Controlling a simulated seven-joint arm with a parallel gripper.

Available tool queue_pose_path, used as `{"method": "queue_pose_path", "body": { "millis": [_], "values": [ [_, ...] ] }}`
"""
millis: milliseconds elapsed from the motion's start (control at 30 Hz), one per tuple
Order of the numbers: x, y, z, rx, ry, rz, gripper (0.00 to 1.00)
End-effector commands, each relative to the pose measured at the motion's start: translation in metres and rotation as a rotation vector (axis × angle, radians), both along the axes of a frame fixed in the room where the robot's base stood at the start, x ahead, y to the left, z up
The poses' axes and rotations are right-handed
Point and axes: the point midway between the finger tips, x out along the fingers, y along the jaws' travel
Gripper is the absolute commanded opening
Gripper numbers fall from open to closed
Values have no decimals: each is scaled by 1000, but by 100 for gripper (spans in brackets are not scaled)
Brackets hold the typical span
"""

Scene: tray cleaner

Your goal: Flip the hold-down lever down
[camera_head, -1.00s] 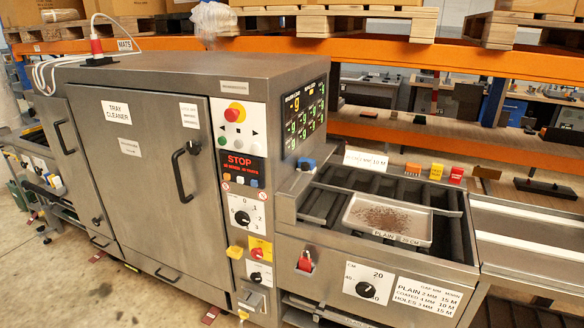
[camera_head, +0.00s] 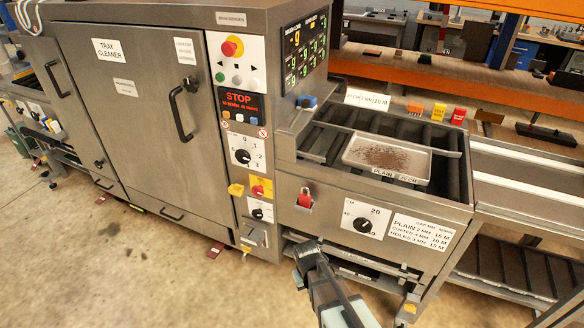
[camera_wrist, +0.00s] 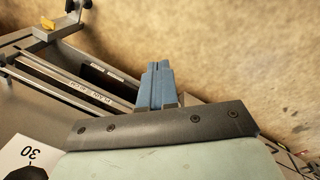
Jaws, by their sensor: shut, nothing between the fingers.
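A small red lever (camera_head: 305,197) in a grey mount is on the front panel of the tray infeed, left of the dial; I see no readable label on it, and it stands upright. A blue knob (camera_head: 306,101) sits higher, beside the display. I cannot tell for sure which one is the hold-down lever. My gripper (camera_head: 303,250) is in front of the machine, below the red lever in the picture and apart from it. In the wrist view its blue-grey fingers (camera_wrist: 158,80) are shut together and empty, with floor beyond them. Neither control is clear in the wrist view.
A tray (camera_head: 390,158) with brown crumbs lies on the infeed rollers. A dial (camera_head: 362,225) sits right of the red lever. The tray cleaner cabinet (camera_head: 140,140) stands left. The floor (camera_head: 160,285) in front is clear.

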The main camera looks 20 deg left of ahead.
Motion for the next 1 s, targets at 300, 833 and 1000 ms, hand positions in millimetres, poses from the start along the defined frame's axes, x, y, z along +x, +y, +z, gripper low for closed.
{"method": "queue_pose_path", "body": {
  "millis": [300,833,1000],
  "values": [
    [34,89,70,5,-168,139,0],
    [77,220,227,-32,-510,308,0],
    [94,253,293,-68,-650,333,0]
  ]
}}
